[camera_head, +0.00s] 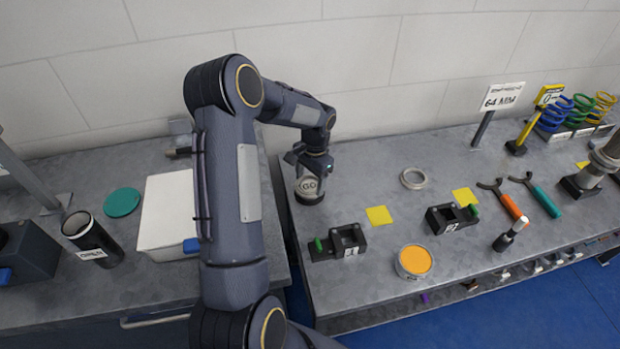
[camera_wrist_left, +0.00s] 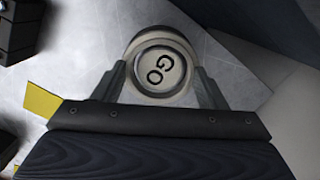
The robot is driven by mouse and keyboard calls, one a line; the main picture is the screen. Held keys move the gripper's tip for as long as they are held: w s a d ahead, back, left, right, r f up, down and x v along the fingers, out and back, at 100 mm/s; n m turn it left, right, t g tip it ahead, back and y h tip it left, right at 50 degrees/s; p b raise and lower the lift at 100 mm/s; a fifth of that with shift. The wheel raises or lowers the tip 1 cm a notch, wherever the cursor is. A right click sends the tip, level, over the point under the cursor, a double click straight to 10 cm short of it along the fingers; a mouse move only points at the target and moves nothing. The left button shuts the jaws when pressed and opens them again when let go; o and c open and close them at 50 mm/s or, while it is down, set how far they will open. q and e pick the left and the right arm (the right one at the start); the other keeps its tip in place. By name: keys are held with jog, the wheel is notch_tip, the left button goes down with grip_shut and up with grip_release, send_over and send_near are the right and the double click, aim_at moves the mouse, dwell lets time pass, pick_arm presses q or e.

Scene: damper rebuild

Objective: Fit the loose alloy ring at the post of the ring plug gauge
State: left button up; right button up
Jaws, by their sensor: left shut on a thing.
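The loose alloy ring (camera_head: 413,178) lies flat on the right bench, with clear space around it. The plug gauge (camera_head: 309,187) is a pale cylinder marked GO with a dark lower end, near that bench's left edge. My left gripper (camera_head: 312,168) is above it and shut on it. In the left wrist view the gauge's round GO face (camera_wrist_left: 160,72) sits between the two fingers (camera_wrist_left: 161,88). Its underside is hidden, so I cannot tell whether it touches the bench. My right gripper is not in view.
Two black fixtures (camera_head: 338,243) (camera_head: 452,217), yellow squares (camera_head: 379,215) and an orange-topped tin (camera_head: 414,261) lie in front of the ring. Pliers (camera_head: 511,205) and coil springs (camera_head: 556,112) are right. A white box (camera_head: 166,215) stands on the left bench.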

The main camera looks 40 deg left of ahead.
pick_arm(q)
jog(key=shift+f+b, duration=0.8)
jog(key=shift+f, duration=0.45)
jog(key=o, duration=1.1)
jog(key=shift+r, duration=0.1)
jog(key=r, duration=0.5)
jog(key=w+r, duration=0.1)
jog(key=r, duration=0.1)
jog(key=shift+d+r, duration=0.1)
jog(key=shift+r, duration=0.2)
